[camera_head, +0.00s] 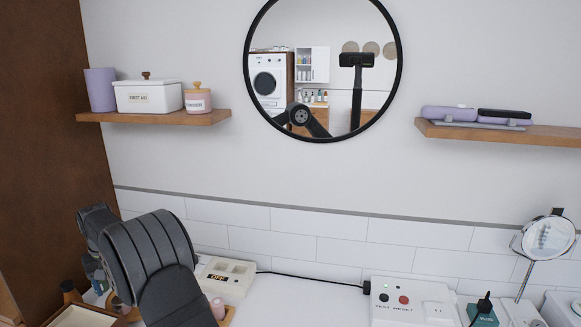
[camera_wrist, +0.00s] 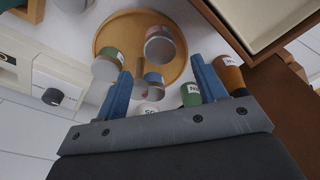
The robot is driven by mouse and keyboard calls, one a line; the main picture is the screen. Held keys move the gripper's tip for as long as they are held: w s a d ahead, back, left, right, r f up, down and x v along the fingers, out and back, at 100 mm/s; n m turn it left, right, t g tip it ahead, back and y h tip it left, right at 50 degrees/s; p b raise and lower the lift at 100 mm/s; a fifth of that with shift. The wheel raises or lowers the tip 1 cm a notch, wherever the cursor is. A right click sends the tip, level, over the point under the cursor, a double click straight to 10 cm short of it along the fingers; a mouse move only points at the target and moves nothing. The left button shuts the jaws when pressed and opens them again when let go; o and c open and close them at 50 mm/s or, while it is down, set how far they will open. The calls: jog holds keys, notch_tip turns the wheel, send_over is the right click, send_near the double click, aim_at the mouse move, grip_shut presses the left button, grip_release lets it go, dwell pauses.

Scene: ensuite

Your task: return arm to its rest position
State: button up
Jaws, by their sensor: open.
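My arm, dark grey and rounded, is folded at the lower left of the head view, in front of the counter. Its gripper end is hidden there behind the arm links. In the wrist view my gripper (camera_wrist: 161,68) shows two blue fingers spread apart, with nothing held between them. Beyond the fingers is a round wooden tray (camera_wrist: 118,27) with small containers, among them a green-banded jar (camera_wrist: 108,64) and a pinkish cup (camera_wrist: 159,46). A green labelled jar (camera_wrist: 191,95) and an orange-brown container (camera_wrist: 229,73) show near the right finger. I cannot tell how far the fingertips are from them.
A white box with an "OFF" label (camera_head: 226,279) stands close right of my arm. A white switch box (camera_head: 412,300) and a round mirror on a stand (camera_head: 548,238) are farther right. Wall shelves (camera_head: 155,118) (camera_head: 500,133) hang above. A wooden-edged tray (camera_head: 85,316) is front left.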

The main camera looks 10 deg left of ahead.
jog(key=f, duration=0.7)
jog(key=shift+w+a+f, duration=0.3)
jog(key=shift+a+f, duration=0.1)
notch_tip(320, 180, up, 4)
jog(key=w+d+r, duration=0.5)
jog(key=d+r, duration=0.2)
jog(key=d, duration=0.4)
jog(key=s+d+f+n, duration=0.1)
jog(key=s+d+n, duration=0.25)
jog(key=d, duration=0.35)
jog(key=s+d+f+n, duration=0.2)
jog(key=s+d, duration=0.2)
jog(key=d, duration=0.3)
jog(key=shift+g, duration=0.3)
jog(key=s+a+f, duration=0.1)
jog(key=a, duration=0.2)
jog(key=s+a+f, duration=0.1)
jog(key=a+f, duration=0.1)
jog(key=a, duration=0.1)
jog(key=s+a+f, duration=0.1)
jog(key=a+f, duration=0.1)
jog(key=shift+s+a, duration=0.4)
jog(key=shift+s+a+f, duration=0.2)
jog(key=shift+a+f, duration=0.05)
jog(key=shift+a, duration=0.2)
